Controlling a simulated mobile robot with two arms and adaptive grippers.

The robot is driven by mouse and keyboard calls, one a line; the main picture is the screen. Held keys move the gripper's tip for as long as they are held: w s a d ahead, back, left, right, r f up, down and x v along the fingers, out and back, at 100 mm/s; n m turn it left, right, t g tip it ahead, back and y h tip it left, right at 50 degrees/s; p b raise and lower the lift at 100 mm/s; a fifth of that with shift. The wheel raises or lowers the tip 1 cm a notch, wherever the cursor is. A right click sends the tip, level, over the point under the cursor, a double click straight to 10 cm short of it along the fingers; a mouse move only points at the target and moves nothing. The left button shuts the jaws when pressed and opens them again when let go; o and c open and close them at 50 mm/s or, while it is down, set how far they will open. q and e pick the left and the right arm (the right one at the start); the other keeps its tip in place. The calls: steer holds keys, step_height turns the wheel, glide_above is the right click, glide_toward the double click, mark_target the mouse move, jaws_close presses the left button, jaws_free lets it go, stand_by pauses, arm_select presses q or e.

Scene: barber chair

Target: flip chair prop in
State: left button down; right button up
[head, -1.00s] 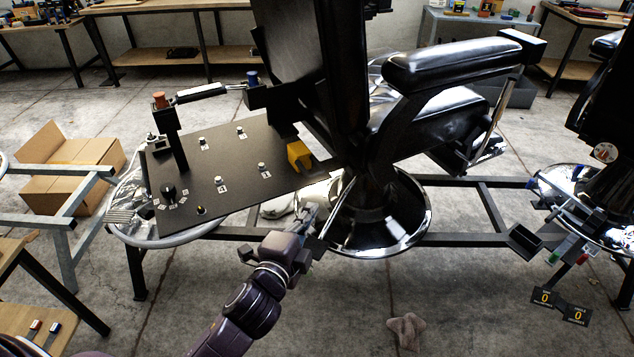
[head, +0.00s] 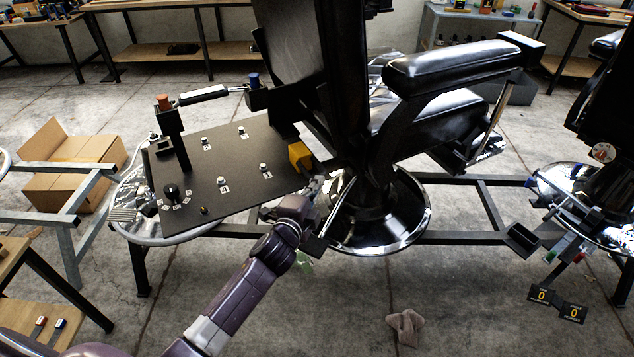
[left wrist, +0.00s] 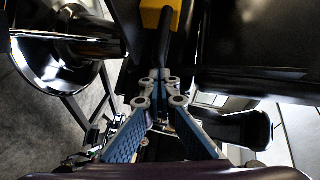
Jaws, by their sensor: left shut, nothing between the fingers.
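The black barber chair (head: 455,68) stands on a round chrome base (head: 405,232). A yellow block (head: 300,156) sits low beside the chair back, at the black panel's right edge. In the left wrist view the yellow block (left wrist: 160,14) is at the top, with a black rod (left wrist: 165,42) running down from it. I cannot tell for sure whether this rod is the prop. My left gripper (head: 317,185) is just below the yellow block. In the left wrist view its fingertips (left wrist: 160,80) are together at the rod's lower end; contact is unclear. My right gripper is out of view.
A black panel (head: 235,195) with labelled buttons and a knob lies left of the chair. A cardboard box (head: 75,175) is at left, a cloth (head: 405,327) on open floor, another chair base (head: 580,190) at right.

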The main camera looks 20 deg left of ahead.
mark_target(310, 158)
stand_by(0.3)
arm_select(q)
steer(key=w+a, duration=0.5)
steer(key=shift+w+a, duration=0.2)
steer(key=shift+a, duration=0.05)
steer(key=shift+s, duration=0.1)
steer(key=shift+r, duration=0.1)
